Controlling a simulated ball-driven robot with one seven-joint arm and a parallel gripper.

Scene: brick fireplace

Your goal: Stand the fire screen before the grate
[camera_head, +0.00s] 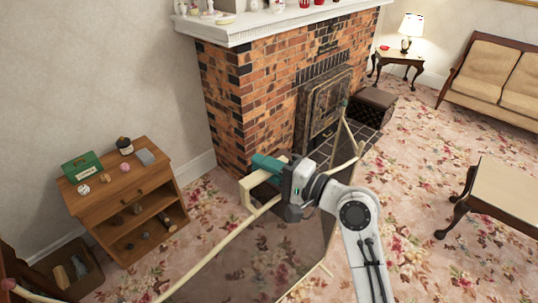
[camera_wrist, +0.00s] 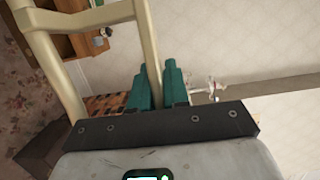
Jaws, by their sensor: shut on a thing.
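The fire screen has a cream-coloured frame (camera_head: 215,243) and a dark see-through panel (camera_head: 285,245). It spans the lower middle of the head view, in front of the fireplace and above or on the carpet; its lower edge is unclear. My gripper (camera_head: 266,163) has teal fingers and is shut on a cream bar of the screen. In the wrist view, that bar (camera_wrist: 149,40) passes between the fingers of my gripper (camera_wrist: 158,78). The grate (camera_head: 325,103) is a dark metal front in the brick fireplace, apart from my gripper; my arm hides part of the hearth.
A wooden cabinet (camera_head: 128,190) with small items stands left by the wall, an open box (camera_head: 70,277) beside it. A dark chest (camera_head: 373,105) stands right of the grate. A low table (camera_head: 505,185) and sofa (camera_head: 495,75) are at right. Patterned carpet between is clear.

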